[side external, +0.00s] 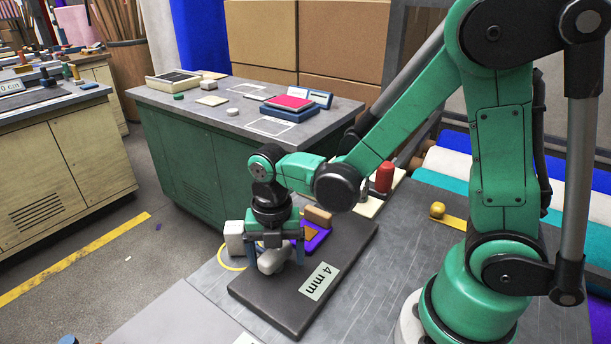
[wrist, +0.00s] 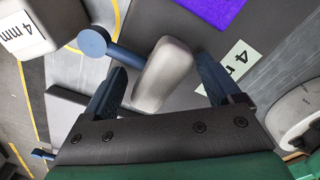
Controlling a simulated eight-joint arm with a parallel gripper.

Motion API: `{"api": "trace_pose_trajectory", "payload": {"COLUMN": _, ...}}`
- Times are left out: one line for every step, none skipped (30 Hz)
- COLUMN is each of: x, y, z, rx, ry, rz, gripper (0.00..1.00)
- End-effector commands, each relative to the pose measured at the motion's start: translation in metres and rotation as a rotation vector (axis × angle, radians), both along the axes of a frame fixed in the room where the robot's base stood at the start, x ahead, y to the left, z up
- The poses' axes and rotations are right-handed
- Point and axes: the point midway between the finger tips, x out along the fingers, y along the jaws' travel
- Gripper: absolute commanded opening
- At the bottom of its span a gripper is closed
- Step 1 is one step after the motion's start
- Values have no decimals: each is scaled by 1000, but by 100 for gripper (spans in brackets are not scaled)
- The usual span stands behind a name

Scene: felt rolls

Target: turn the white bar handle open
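The white bar handle (wrist: 163,76) is a pale, rounded bar in the wrist view. It joins a blue stem with a round blue end (wrist: 93,42). In the side view the handle (side external: 271,261) shows low under my wrist, above the dark slab. My gripper (wrist: 161,68) is open, with one blue-grey finger on each side of the handle. A gap shows between the handle and each finger. In the side view my gripper (side external: 275,259) points down over the handle. The far side of the handle's mount is hidden.
A dark slab (side external: 335,250) with a "4 mm" label lies under my gripper. A white block (side external: 234,238) and a purple piece (side external: 318,238) with a tan block (side external: 318,216) are close by. A yellow ball (side external: 437,210) lies right. The grey bench in front is clear.

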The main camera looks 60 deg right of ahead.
Motion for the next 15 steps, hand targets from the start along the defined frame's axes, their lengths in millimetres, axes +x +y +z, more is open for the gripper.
{"api": "trace_pose_trajectory", "payload": {"x": 0, "y": 0, "z": 0, "rx": 1, "ry": -1, "rz": 0, "gripper": 84}}
{"api": "trace_pose_trajectory", "payload": {"x": 0, "y": 0, "z": 0, "rx": 1, "ry": 0, "rz": 0, "gripper": 84}}
{"api": "trace_pose_trajectory", "payload": {"x": 0, "y": 1, "z": 0, "rx": 1, "ry": 0, "rz": 0, "gripper": 84}}
{"api": "trace_pose_trajectory", "payload": {"x": 0, "y": 1, "z": 1, "rx": 2, "ry": -1, "rz": 0, "gripper": 84}}
{"api": "trace_pose_trajectory", "payload": {"x": 0, "y": 1, "z": 2, "rx": 2, "ry": -1, "rz": 0, "gripper": 84}}
{"api": "trace_pose_trajectory", "payload": {"x": 0, "y": 1, "z": 4, "rx": 2, "ry": -1, "rz": 0, "gripper": 84}}
{"api": "trace_pose_trajectory", "payload": {"x": 0, "y": 1, "z": 7, "rx": 2, "ry": -1, "rz": 0, "gripper": 84}}
{"api": "trace_pose_trajectory", "payload": {"x": 1, "y": 1, "z": 9, "rx": 2, "ry": -1, "rz": 0, "gripper": 84}}
{"api": "trace_pose_trajectory", "payload": {"x": 0, "y": 1, "z": 13, "rx": 2, "ry": -1, "rz": 0, "gripper": 84}}
{"api": "trace_pose_trajectory", "payload": {"x": 0, "y": 1, "z": 16, "rx": 3, "ry": -2, "rz": 0, "gripper": 84}}
{"api": "trace_pose_trajectory", "payload": {"x": 0, "y": 1, "z": 18, "rx": 3, "ry": -1, "rz": 0, "gripper": 84}}
{"api": "trace_pose_trajectory", "payload": {"x": 0, "y": 1, "z": 22, "rx": 3, "ry": -1, "rz": 0, "gripper": 84}}
{"api": "trace_pose_trajectory", "payload": {"x": 0, "y": 1, "z": 25, "rx": 3, "ry": -1, "rz": 0, "gripper": 84}}
{"api": "trace_pose_trajectory", "payload": {"x": 0, "y": 1, "z": 27, "rx": 3, "ry": -1, "rz": -1, "gripper": 84}}
{"api": "trace_pose_trajectory", "payload": {"x": 0, "y": 1, "z": 31, "rx": 3, "ry": -1, "rz": -1, "gripper": 84}}
